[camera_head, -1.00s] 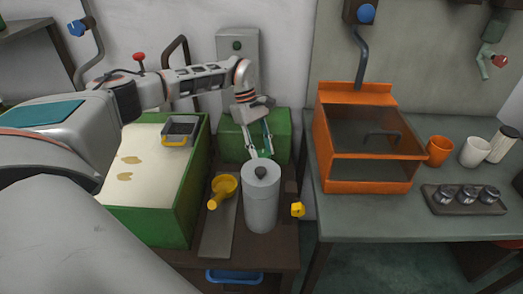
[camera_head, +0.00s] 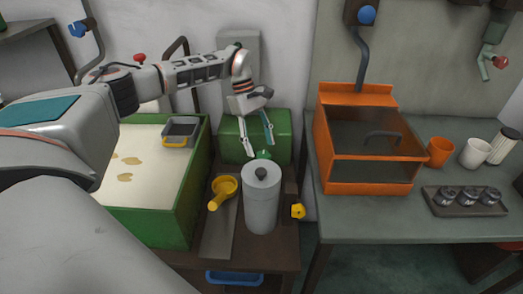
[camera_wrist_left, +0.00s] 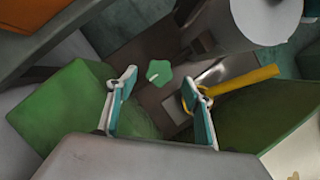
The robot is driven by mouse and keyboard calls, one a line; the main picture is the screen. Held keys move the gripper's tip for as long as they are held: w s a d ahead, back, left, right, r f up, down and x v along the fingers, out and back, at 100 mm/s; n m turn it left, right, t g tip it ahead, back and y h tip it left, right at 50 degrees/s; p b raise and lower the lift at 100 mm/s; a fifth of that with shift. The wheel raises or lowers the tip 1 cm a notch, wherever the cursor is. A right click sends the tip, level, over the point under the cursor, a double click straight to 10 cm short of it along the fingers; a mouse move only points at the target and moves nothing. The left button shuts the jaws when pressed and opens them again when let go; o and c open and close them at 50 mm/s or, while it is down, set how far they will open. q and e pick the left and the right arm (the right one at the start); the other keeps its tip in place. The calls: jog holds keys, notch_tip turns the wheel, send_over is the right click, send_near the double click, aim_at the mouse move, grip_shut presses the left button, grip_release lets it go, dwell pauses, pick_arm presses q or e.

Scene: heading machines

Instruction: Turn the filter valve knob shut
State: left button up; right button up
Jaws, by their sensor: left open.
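A green lobed knob (camera_head: 263,155) shows just behind the grey lidded canister (camera_head: 261,200). In the left wrist view the same knob (camera_wrist_left: 159,73) lies ahead of the gap between my fingers, apart from both. A yellow lobed knob (camera_head: 298,211) sits on the bench's right side. No label shows which knob belongs to the filter. My left gripper (camera_head: 261,147) is open and empty above the green knob, fingers pointing down. In the wrist view my left gripper (camera_wrist_left: 160,98) has its fingers spread wide. My right gripper is not in view.
A yellow scoop (camera_head: 223,190) lies left of the canister. A green box (camera_head: 277,140) stands behind the knob, and a green-sided tub (camera_head: 180,215) is at left. An orange-framed case (camera_head: 368,187) stands on the right table. The canister closely crowds the green knob.

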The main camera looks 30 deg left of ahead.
pick_arm(q)
jog(key=v, duration=0.8)
jog(key=shift+a+r, duration=0.2)
jog(key=shift+r, duration=0.15)
jog(key=shift+f, duration=0.1)
